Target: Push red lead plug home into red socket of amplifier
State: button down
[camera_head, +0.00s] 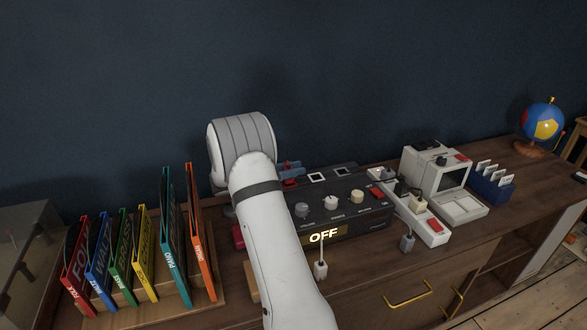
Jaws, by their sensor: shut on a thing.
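The amplifier (343,204) is a dark box on the wooden cabinet top, with several knobs and a lit "OFF" sign (323,236) on its front. My white arm (262,220) reaches up in front of its left end and bends over at the wrist. A small red piece (290,183) shows just right of the arm at the amplifier's back left, below a blue-grey piece (290,168). I cannot tell if the red piece is the plug or the socket. My gripper is hidden behind my arm, so its hold and the plug's seating do not show.
Colourful upright folders (145,255) stand in a rack on the left. A red object (238,237) is partly hidden beside my arm. A white power strip (412,207), a beige computer-like device (440,180), a blue card holder (491,184) and a globe (541,124) stand on the right.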

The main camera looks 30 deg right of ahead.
aim_at(294, 183)
jog(key=shift+f+b, duration=0.35)
jog(key=shift+f, duration=0.85)
jog(key=c, duration=1.1)
grip_release()
notch_tip(294, 183, up, 10)
jog(key=shift+p, duration=0.85)
jog(key=shift+s, duration=0.1)
